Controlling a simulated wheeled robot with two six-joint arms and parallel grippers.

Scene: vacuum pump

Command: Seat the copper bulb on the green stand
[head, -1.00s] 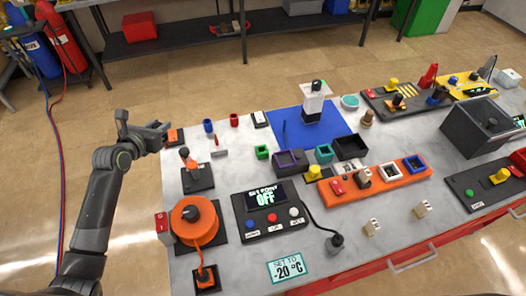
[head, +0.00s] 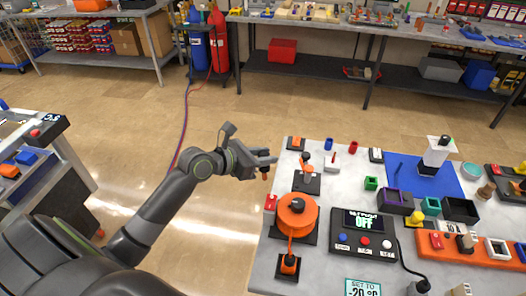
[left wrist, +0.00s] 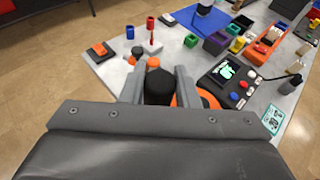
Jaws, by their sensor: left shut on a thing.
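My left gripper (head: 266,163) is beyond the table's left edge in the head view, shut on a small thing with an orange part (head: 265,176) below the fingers. In the left wrist view the held thing shows as a black rounded body (left wrist: 158,85) between the two fingers; most of it is hidden. A small brown knobbed piece (head: 487,190) stands at the table's right; I cannot tell whether it is the copper bulb. A small green open block (head: 371,183) stands mid-table, also in the left wrist view (left wrist: 190,40); I cannot tell whether it is the green stand.
An orange reel (head: 297,215) and an orange-handled lever (head: 306,162) stand near the left edge of the table (head: 335,190). Floor is free left of the table. A cart (head: 35,160) stands at far left.

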